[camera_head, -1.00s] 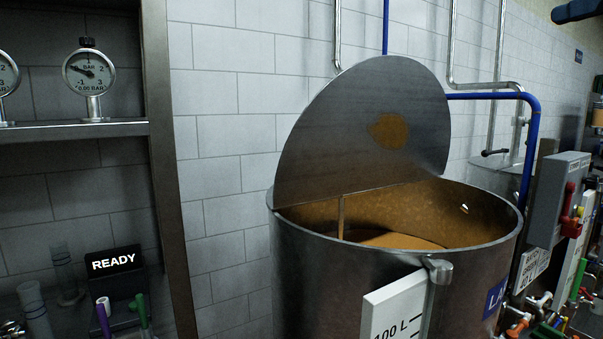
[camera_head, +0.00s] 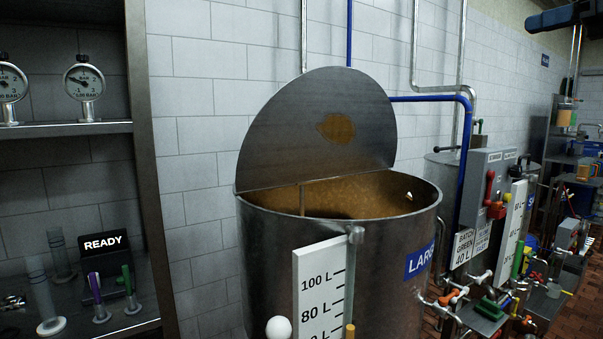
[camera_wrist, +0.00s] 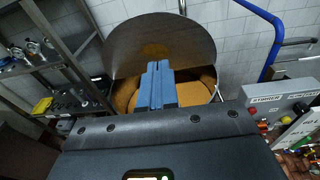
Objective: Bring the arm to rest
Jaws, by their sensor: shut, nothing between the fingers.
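My gripper (camera_wrist: 158,86) shows in the wrist view, its two blue fingers together with nothing between them. In that view it lies in front of the open large tank (camera_wrist: 125,92), whose half lid (camera_wrist: 190,38) stands raised behind the fingertips. I cannot tell how far the fingers are from the tank. The head view shows no part of my arm or gripper. There the large tank (camera_head: 270,245) stands in the middle with its half lid (camera_head: 310,125) tilted up and brownish content inside.
A grey control box (camera_head: 485,185) with a red handle, signs, pipes and several coloured valves crowd the right. Red tiled floor (camera_head: 580,315) shows at the lower right.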

